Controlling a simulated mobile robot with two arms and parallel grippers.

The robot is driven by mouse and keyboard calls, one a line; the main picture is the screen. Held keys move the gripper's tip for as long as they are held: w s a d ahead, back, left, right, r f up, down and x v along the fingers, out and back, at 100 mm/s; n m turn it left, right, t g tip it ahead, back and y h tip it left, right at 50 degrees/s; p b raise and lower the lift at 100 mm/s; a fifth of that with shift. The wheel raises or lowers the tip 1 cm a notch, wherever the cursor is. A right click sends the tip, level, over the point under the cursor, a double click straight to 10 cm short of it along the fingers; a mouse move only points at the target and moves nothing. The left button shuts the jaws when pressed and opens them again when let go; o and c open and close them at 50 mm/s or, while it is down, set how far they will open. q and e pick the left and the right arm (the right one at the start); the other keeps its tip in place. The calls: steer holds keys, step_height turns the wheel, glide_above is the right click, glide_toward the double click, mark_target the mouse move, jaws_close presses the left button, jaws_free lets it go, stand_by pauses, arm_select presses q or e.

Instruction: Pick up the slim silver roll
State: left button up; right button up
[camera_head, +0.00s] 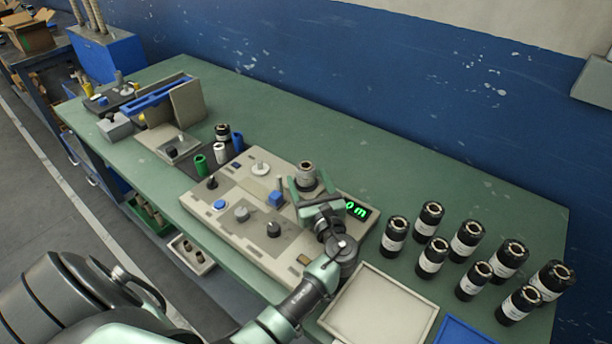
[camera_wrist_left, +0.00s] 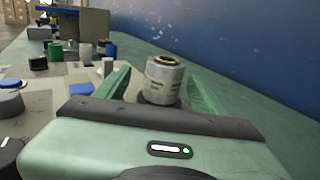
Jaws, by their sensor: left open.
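The slim silver roll (camera_head: 307,172) stands upright at the back of the beige machine panel, by the green-lit display. It also shows in the left wrist view (camera_wrist_left: 163,80), with a dark hole in its top and a dark base beneath it. My left gripper (camera_head: 309,187) is open, with its green fingers on either side of the roll. In the left wrist view the left gripper's fingers (camera_wrist_left: 160,92) stand apart, and the roll is between or just beyond them; contact cannot be told. My right gripper is not in view.
The beige panel (camera_head: 205,196) carries knobs, buttons and a green-lit display (camera_head: 357,210). Several black rolls with white labels (camera_head: 466,240) stand at the right. A cream tray (camera_head: 345,330) and a blue tray (camera_head: 462,332) lie at the front. Small coloured rolls (camera_head: 201,164) stand behind the panel's left end.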

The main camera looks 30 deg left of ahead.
mark_target(305, 166)
arm_select(q)
steer(key=x, duration=0.3)
steer(key=r+p+x, duration=0.1)
steer(key=x, duration=0.1)
steer(key=shift+w+a, duration=0.1)
steer(key=shift+w, duration=0.3)
steer(key=shift+w+a, duration=0.3)
steer(key=shift+a, duration=0.05)
steer(key=shift+c, duration=0.3)
jaws_close()
